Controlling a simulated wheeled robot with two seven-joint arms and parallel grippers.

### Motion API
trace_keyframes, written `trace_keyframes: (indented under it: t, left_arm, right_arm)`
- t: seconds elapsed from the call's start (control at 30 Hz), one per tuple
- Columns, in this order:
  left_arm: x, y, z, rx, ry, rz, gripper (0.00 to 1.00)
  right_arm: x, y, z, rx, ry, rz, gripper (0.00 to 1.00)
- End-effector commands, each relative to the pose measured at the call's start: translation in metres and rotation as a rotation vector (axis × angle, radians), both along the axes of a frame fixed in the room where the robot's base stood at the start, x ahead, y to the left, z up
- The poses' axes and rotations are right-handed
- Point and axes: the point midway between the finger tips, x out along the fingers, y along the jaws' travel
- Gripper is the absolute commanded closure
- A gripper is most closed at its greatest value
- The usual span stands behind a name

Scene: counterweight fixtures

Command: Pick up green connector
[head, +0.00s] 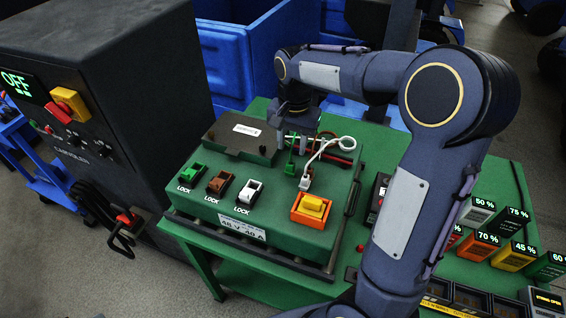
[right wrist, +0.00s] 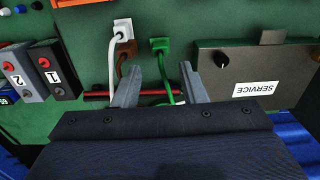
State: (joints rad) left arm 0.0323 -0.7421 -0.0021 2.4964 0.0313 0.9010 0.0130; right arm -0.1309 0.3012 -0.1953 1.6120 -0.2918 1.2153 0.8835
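The green connector (head: 290,168) stands on the green box top, with a green cable on it. It also shows in the right wrist view (right wrist: 160,44), between and a little beyond the fingertips. My right gripper (head: 292,148) is open and empty, pointing down just above the green connector. Its two fingers also show in the right wrist view (right wrist: 160,63), one on each side of the green cable. The gripper partly hides the connector's surroundings in the head view. My left gripper is not in view.
A white connector (right wrist: 122,28) and a brown one (right wrist: 124,50) with cables sit close beside the green connector. A dark SERVICE cover (right wrist: 240,70) is on its other side. Green, brown and white LOCK sockets (head: 248,193) line the box's front.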

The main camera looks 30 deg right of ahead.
Motion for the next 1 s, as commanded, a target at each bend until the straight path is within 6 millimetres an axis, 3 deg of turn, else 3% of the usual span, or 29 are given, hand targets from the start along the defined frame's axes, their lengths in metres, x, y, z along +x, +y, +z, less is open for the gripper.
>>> trace_keyframes:
  t: [0.37,0.7,1.0]
  left_arm:
    - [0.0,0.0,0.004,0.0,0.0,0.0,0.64]
    - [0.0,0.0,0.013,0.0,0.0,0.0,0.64]
    - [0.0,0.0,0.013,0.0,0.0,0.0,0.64]
  right_arm:
    - [0.005,-0.001,-0.032,-0.019,0.018,-0.025,0.62]
    - [0.0,0.002,-0.077,-0.019,0.016,-0.023,0.62]
    - [0.0,0.002,-0.082,-0.018,0.013,-0.023,0.63]
